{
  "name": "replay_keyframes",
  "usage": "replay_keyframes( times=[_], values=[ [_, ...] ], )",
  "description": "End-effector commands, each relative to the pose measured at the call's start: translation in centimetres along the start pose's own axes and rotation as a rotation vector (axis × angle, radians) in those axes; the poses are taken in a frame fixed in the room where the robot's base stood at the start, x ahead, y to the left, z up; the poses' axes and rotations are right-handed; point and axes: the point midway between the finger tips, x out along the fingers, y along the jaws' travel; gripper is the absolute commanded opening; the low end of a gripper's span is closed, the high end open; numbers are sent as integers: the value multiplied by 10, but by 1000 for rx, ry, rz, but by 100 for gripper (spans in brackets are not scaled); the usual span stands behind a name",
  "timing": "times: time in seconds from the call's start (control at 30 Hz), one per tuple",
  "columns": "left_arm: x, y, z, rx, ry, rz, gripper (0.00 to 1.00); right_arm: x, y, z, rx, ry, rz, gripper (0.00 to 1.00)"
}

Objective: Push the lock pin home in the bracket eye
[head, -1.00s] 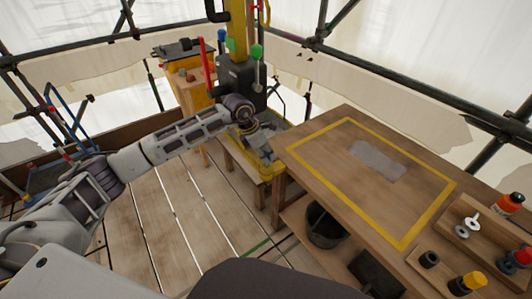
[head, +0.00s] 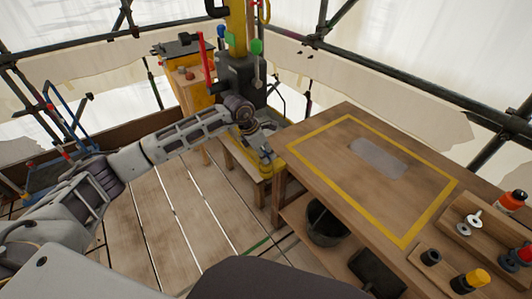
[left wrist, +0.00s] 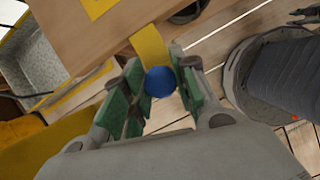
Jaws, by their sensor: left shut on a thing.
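My left gripper (head: 269,160) reaches from the left to the low wooden stand beside the workbench. In the left wrist view, the green-padded fingers (left wrist: 158,95) are closed around a round blue knob (left wrist: 160,82), which looks like the head of the lock pin. A yellow strip (left wrist: 148,45) lies just beyond the knob; I cannot tell what it belongs to. The pin's shaft is hidden, and I cannot make out the bracket eye or how the pin sits relative to it. I cannot make out my right gripper.
The wooden workbench (head: 325,185) with a yellow outlined area and a grey plate (head: 378,158) stands right of my left gripper. Bottles and small parts fill its near right corner. A dark bucket (head: 327,222) sits below. A dark machine on a yellow post (head: 237,35) rises behind the gripper.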

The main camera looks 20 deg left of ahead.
Motion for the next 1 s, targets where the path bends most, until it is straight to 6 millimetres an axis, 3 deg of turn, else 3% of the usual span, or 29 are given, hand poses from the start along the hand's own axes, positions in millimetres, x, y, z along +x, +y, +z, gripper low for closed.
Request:
replay_keyframes(
  times=[1.0],
  values=[
    [15,0,-6,0,0,0,4,12,-8,2,1,-2,-8,40]
  ],
)
